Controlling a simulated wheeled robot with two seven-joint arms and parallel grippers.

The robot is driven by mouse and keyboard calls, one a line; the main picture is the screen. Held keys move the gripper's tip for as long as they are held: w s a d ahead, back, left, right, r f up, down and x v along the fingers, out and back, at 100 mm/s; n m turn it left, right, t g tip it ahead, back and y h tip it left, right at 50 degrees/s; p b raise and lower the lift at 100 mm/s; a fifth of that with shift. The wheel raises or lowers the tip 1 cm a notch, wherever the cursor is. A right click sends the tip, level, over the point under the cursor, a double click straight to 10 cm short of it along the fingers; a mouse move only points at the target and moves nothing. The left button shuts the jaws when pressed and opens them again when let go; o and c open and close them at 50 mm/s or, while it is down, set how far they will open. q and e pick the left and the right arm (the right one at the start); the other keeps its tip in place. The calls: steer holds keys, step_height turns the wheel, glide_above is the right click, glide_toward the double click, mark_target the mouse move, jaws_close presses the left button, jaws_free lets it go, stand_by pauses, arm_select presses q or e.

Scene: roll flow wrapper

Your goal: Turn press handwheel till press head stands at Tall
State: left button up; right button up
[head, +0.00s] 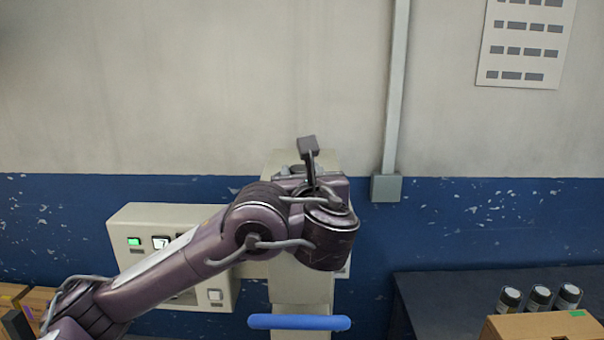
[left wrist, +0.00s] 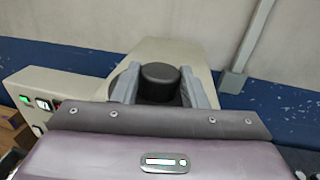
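The beige press (head: 302,288) stands against the wall in the middle of the head view, largely covered by my left arm. In the left wrist view, the black handwheel knob (left wrist: 160,76) sits on top of the beige housing (left wrist: 203,58). The two grey fingers of my left gripper (left wrist: 161,88) stand on either side of the knob and appear to touch it. Part of a dark round wheel shows beside the left finger. In the head view the fingers are mostly hidden behind my wrist. No height mark or Tall label can be read. My right gripper is out of view.
A beige control box (head: 128,222) with a green lamp and buttons is left of the press. A blue horizontal bar (head: 299,322) crosses the column low down. A dark table (head: 445,300) at right holds a cardboard box (head: 540,327) and dark jars.

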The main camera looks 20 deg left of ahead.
arm_select(q)
steer(key=shift+c, duration=0.7)
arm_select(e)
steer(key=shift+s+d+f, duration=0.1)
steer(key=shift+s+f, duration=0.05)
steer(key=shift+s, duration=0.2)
